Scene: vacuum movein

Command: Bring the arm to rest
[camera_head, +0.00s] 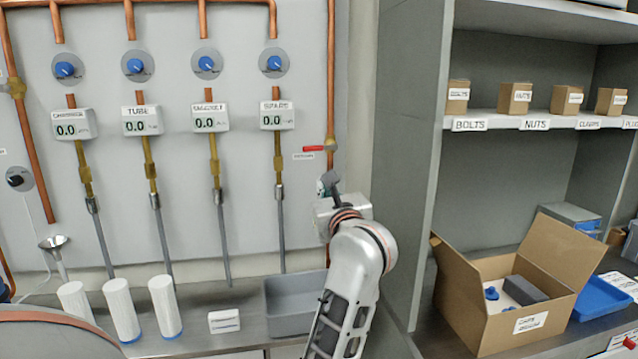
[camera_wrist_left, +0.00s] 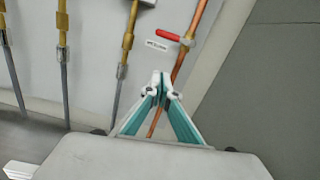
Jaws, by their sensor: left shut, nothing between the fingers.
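My left arm rises from the bottom middle of the head view, and its gripper (camera_head: 326,183) is raised in front of the wall panel (camera_head: 240,215). In the left wrist view the left gripper (camera_wrist_left: 161,78) is shut, its fingertips together and nothing between them. A red valve handle (camera_head: 314,149) on a copper pipe is just above the gripper in the head view. The handle also shows above the fingertips in the left wrist view (camera_wrist_left: 167,35), apart from them. My right gripper is not in view.
Several gauges hang on the panel. White cylinders (camera_head: 122,309) and a grey bin (camera_head: 293,302) stand on the bench below. To the right, a shelf unit (camera_head: 412,160) holds small boxes, and an open cardboard box (camera_head: 500,325) stands on the counter. The panel below the gauges has hanging hoses.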

